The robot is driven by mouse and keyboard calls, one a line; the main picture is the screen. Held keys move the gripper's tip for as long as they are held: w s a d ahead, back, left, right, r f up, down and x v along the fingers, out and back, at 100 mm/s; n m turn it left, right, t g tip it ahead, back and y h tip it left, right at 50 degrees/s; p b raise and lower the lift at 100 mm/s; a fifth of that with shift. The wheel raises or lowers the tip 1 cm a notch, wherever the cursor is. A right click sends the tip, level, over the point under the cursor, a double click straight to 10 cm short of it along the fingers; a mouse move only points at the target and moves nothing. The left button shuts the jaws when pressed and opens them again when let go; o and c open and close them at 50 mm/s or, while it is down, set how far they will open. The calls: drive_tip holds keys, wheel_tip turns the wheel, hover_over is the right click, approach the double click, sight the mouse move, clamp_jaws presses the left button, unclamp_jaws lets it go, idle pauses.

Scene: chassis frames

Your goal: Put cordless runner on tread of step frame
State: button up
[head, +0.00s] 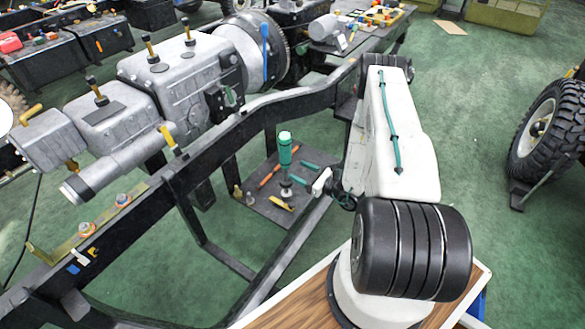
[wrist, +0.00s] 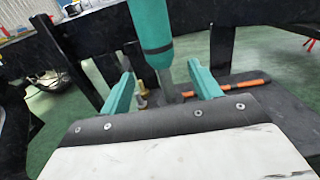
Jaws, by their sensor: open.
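The cordless runner (head: 285,150), a teal upright tool with a grey lower part, stands on a low dark plate (head: 310,208) beside the chassis rail. It also shows in the wrist view (wrist: 152,35), its top cut off. My gripper (head: 297,171) is open and empty, low over the plate, its teal fingers pointing at the runner's lower part. In the wrist view the fingers (wrist: 162,84) stand apart to either side of the grey part. I cannot tell whether they touch it. I cannot tell whether this plate is the step frame's tread; no other tread shows clearly.
An orange-handled tool (wrist: 240,88) lies on the plate by the right finger; a yellow tool (head: 282,203) and small brass fittings lie there too. The black chassis rail (head: 225,148) carries a grey gearbox (head: 185,85). Green floor is open at the right, before a wheel (head: 548,130).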

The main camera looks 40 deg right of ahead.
drive_tip(key=v, duration=0.6)
drive_tip(key=w+a+r+n+g+y, duration=0.2)
drive_tip(key=a+r+n+g+y, duration=0.15)
drive_tip(key=r, duration=0.45)
drive_tip(key=w+a+r+n+g+y, duration=0.25)
drive_tip(key=r+n+y, duration=0.2)
drive_tip(key=r, duration=0.35)
drive_tip(key=s+a+r+n+g, duration=0.2)
drive_tip(key=a+r+n+g, duration=0.35)
drive_tip(key=r, duration=0.35)
drive_tip(key=s+a+r+n+g, duration=0.3)
drive_tip(key=a+r+n+g, duration=0.15)
drive_tip(key=a+r, duration=0.35)
drive_tip(key=s+a+r+n+g+h, duration=0.4)
drive_tip(key=s+a+r+n+h, duration=0.2)
drive_tip(key=s+r+n, duration=0.35)
drive_tip(key=s+d+r+n+t+h, duration=0.1)
drive_tip(key=s+r+n+t+h, duration=0.1)
drive_tip(key=s, duration=0.4)
drive_tip(key=s+d+r+n+t+h, duration=0.1)
drive_tip(key=s+r+n+t+h, duration=0.1)
drive_tip(key=s+r+h, duration=0.2)
drive_tip(key=shift+s+d+h, duration=0.25)
drive_tip(key=shift+s+h, duration=0.85)
drive_tip(key=shift+s, duration=0.65)
drive_tip(key=shift+r+n, duration=0.1)
drive_tip(key=shift+n, duration=0.15)
drive_tip(key=shift+c, duration=0.3)
